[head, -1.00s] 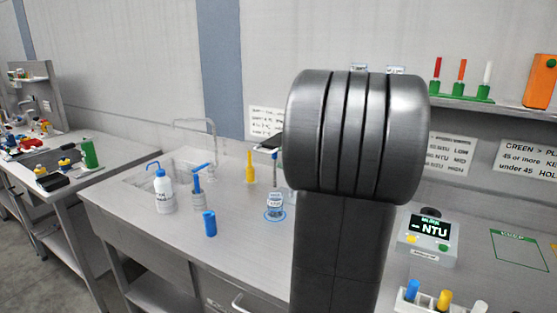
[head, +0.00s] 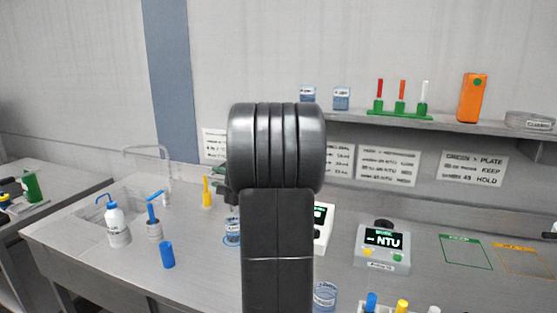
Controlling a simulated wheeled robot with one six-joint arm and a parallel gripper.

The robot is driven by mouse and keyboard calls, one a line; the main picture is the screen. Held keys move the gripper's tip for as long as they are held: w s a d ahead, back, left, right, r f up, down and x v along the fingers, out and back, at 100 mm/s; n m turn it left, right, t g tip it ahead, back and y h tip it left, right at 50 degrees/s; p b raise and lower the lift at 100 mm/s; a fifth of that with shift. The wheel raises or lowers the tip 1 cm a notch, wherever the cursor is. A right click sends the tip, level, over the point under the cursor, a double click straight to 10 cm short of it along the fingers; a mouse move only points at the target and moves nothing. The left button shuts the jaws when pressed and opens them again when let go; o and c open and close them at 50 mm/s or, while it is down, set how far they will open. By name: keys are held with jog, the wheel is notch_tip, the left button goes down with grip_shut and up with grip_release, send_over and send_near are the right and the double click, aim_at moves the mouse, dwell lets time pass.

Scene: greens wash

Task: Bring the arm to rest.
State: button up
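My arm rises through the middle of the head view, a dark upright link topped by a large grey rounded joint. My gripper is hidden behind it; only a small dark part of the arm shows at the joint's left edge, and no fingertips can be made out. No held object can be seen.
On the bench (head: 200,285) stand a white wash bottle (head: 116,222), a blue cylinder (head: 167,255), a yellow piece (head: 207,192) and an NTU meter (head: 382,247). A sink (head: 95,225) is at left. A shelf (head: 450,130) holds a tube rack (head: 400,108) and an orange box (head: 472,97).

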jog(key=x, duration=0.4)
jog(key=shift+f+p, duration=0.15)
jog(key=shift+p, duration=0.15)
jog(key=shift+s+d, duration=0.1)
